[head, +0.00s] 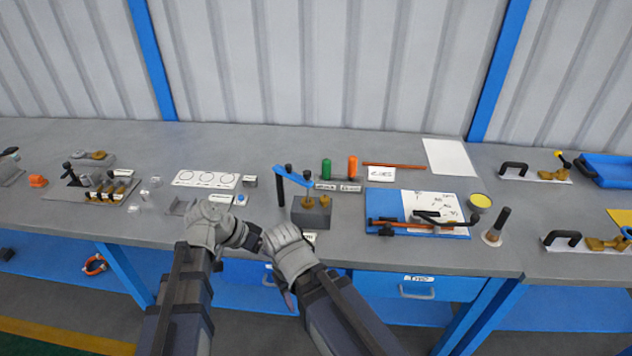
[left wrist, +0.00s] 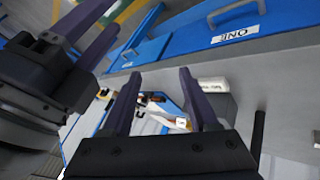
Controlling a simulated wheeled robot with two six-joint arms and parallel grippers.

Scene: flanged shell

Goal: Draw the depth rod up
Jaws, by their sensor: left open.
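A grey block (head: 311,212) with brass-coloured parts stands near the bench's front edge. A blue arm (head: 292,177) with dark knobs reaches over it, and a dark upright rod (head: 280,193) hangs at its left end. I cannot tell for sure which dark piece is the depth rod. My left gripper (head: 252,239) is left of and in front of the block, apart from it. In the left wrist view its two fingers (left wrist: 165,98) are spread with nothing held. My right gripper's fingers (left wrist: 88,36) show apart and empty there; in the head view its wrist hides them.
A green and an orange cylinder (head: 353,167) stand behind the block. A blue board (head: 385,208) with a sheet and dark tools lies to the right. A white card with circles (head: 206,180) and small parts lie to the left. Drawers (head: 420,287) sit under the front edge.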

